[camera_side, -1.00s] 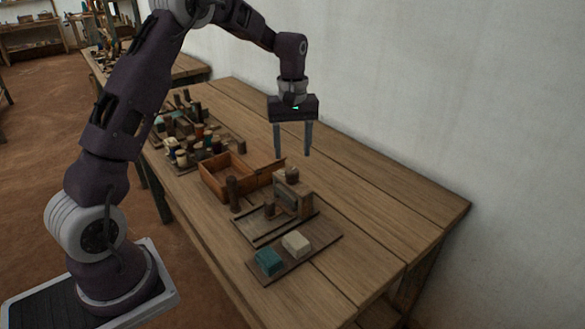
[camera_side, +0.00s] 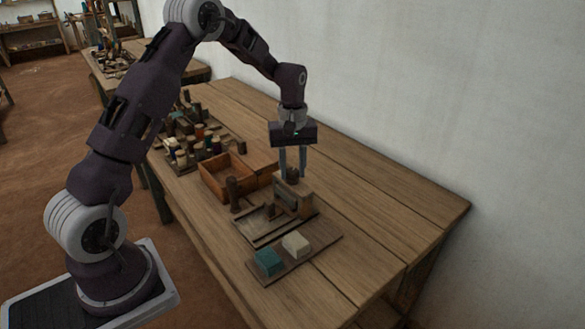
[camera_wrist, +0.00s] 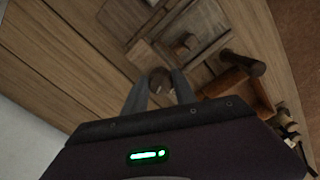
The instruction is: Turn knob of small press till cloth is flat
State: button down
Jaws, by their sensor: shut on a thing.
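The small wooden press (camera_side: 291,200) stands on the table, with its round dark knob (camera_side: 292,175) on top. My gripper (camera_side: 292,174) points down over the press and is shut on the knob, one finger on each side. In the wrist view the knob (camera_wrist: 160,81) shows between my two fingertips (camera_wrist: 160,84). The cloth cannot be made out for sure; any cloth within the press is hidden at this size.
A board (camera_side: 285,275) with a teal block (camera_side: 269,262) and a cream block (camera_side: 296,243) lies in front of the press. An open wooden box (camera_side: 222,188) and a dark upright peg (camera_side: 233,193) stand left. Several spools crowd farther back. The table right of the press is clear.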

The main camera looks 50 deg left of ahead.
aim_at(291, 171)
jog(key=shift+m, duration=0.3)
jog(key=m, duration=0.4)
jog(key=shift+s+m, duration=0.1)
jog(key=shift+m, duration=0.2)
jog(key=m, duration=0.5)
jog(key=shift+a+m, duration=0.15)
jog(key=shift+m, duration=0.15)
jog(key=c, duration=1)
grip_release()
notch_tip(291, 171, up, 7)
jog(key=shift+r, duration=0.1)
